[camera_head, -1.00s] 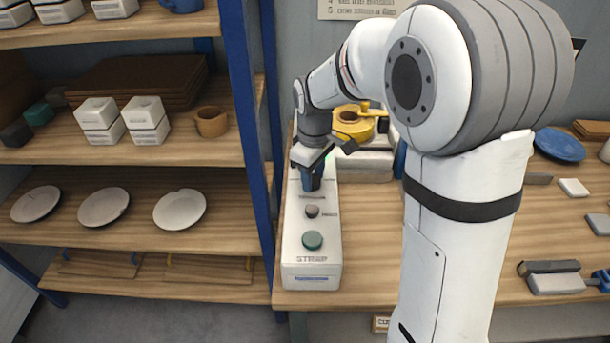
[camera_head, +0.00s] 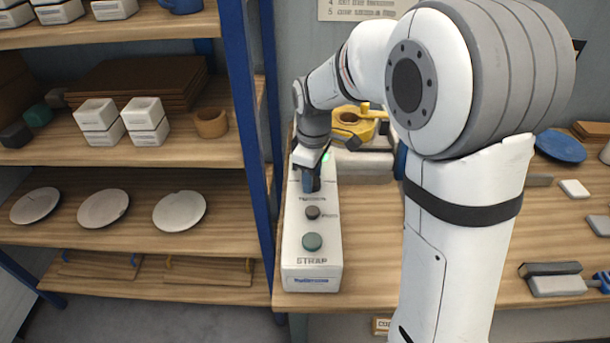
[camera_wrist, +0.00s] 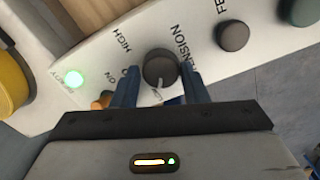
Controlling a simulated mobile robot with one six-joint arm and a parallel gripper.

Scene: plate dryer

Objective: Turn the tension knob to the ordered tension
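The dark round tension knob (camera_wrist: 160,66) sits on the white machine panel (camera_wrist: 70,108) beside the word TENSION. A pale pointer mark shows on its side nearest my palm. HIGH is printed to its upper left; other labels around it are partly hidden by my fingers. In the head view my gripper (camera_head: 311,182) is down at the machine (camera_head: 312,270), hiding the knob.
A green light (camera_wrist: 73,78) is lit and an orange switch (camera_wrist: 103,100) sits near the left finger. A dark feed button (camera_head: 313,212) and green strap button (camera_head: 312,241) are nearer the front. A yellow tool (camera_head: 352,125) lies behind. A blue shelf post (camera_head: 250,120) stands left.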

